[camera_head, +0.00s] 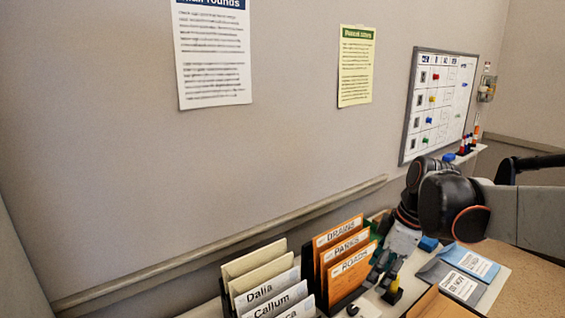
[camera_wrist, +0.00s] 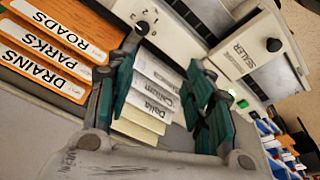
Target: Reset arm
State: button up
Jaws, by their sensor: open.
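My gripper (camera_head: 384,280) is at the right end of my arm's reach in the head view, low over the desk beside the orange folders. In the wrist view my gripper (camera_wrist: 166,60) has its two teal-padded fingers spread apart, with nothing between the pads. Beyond the fingers are the white name folders (camera_wrist: 158,92) marked Dalia and Callum. The orange folders (camera_wrist: 45,55) marked Roads, Parks and Drains stand at the upper left of that view.
In the head view, the orange folders (camera_head: 345,262) and name folders (camera_head: 262,285) stand upright in racks. Blue and grey booklets (camera_head: 470,262) lie at right. A whiteboard (camera_head: 440,100) hangs behind my arm. A white sealer (camera_wrist: 240,60) shows in the wrist view.

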jog(key=s+a+f+m+t+h, duration=0.1)
jog(key=s+m+t, duration=0.4)
jog(key=s+m, duration=0.7)
jog(key=s+a+h, duration=0.1)
jog(key=s, duration=0.3)
jog(key=shift+m, duration=0.4)
